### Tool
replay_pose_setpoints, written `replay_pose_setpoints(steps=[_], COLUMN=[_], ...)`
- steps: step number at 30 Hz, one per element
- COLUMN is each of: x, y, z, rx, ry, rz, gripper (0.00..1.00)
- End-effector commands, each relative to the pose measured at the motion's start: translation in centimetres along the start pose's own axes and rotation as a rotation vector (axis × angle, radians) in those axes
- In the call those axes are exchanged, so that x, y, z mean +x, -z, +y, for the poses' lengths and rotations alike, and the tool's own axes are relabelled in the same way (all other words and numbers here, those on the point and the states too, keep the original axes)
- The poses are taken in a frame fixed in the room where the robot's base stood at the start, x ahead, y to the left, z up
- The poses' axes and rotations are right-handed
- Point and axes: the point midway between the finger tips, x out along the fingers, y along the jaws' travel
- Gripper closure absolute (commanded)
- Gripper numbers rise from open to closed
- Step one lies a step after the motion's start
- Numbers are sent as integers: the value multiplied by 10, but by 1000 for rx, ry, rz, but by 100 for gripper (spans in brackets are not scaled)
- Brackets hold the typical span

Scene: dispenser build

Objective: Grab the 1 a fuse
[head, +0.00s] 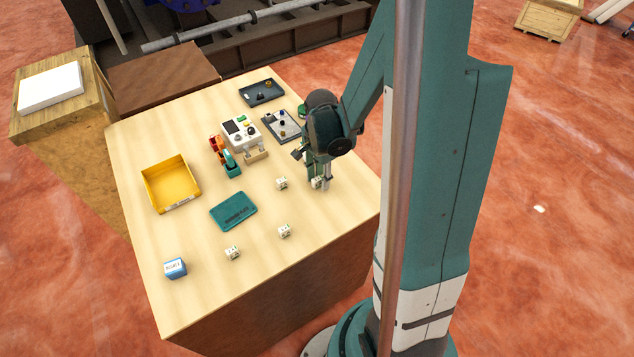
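Several small white cubes with dark markings lie on the pale wooden table (195,300); the markings are too small to read, so I cannot tell which, if any, is the 1 a fuse. One white cube (317,183) is at my gripper (320,182), which points down at the right part of the table. Its fingers are apart, with this cube at or between the tips; I cannot tell whether they touch it. Another cube (282,183) is just left of the gripper. Two more cubes, a right one (284,231) and a left one (233,253), are nearer the front edge.
A yellow bin (149,196), a teal mat (233,211) and a blue-and-white box (175,268) are on the left and front. A white device (240,133), orange and teal items, and dark trays (261,93) stand farther back. The front right of the table is clear.

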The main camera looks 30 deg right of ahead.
Motion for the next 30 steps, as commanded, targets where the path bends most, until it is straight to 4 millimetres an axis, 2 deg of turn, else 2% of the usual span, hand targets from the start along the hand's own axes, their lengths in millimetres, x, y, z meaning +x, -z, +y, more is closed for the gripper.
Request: replay_pose_setpoints(steps=[1, 6, 20, 30], x=[0, 0, -2, -21], y=[0, 0, 0, 0], z=[0, 0, 0, 0], rx=[0, 0, 0, 0], ry=[0, 0, 0, 0], rz=[0, 0, 0, 0], gripper=[77, 97, 97, 97])
